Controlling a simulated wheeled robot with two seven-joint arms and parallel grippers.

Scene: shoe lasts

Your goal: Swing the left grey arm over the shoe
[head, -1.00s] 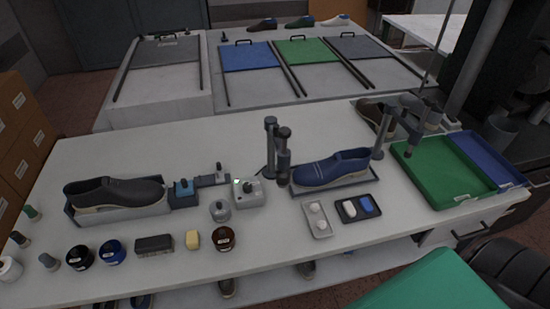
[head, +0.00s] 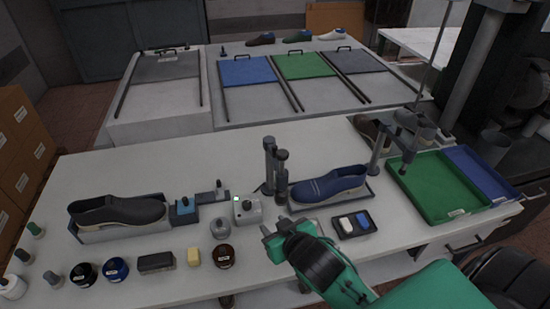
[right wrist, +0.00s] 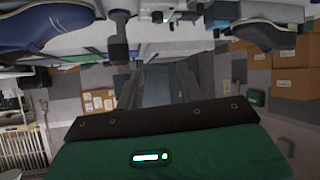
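The blue shoe (head: 330,185) lies on a grey stand (head: 312,203) on the table, toe to the left. The left grey arm (head: 282,175) is at the shoe's left end, beside its post (head: 268,160); it hangs down clear of the shoe. A second grey arm (head: 400,152) on the shoe's right side points out over the green tray. My right gripper (head: 268,241) is over the table's front, below and left of the blue shoe and apart from the grey arm. The shoe also shows in the right wrist view (right wrist: 45,25). My left gripper is out of view.
A box with a green light (head: 246,210) stands close left of the grey arm. A black tray (head: 354,225) lies in front of the shoe, and a green tray (head: 440,188) at the right. A dark shoe (head: 118,210) and several jars and blocks occupy the left.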

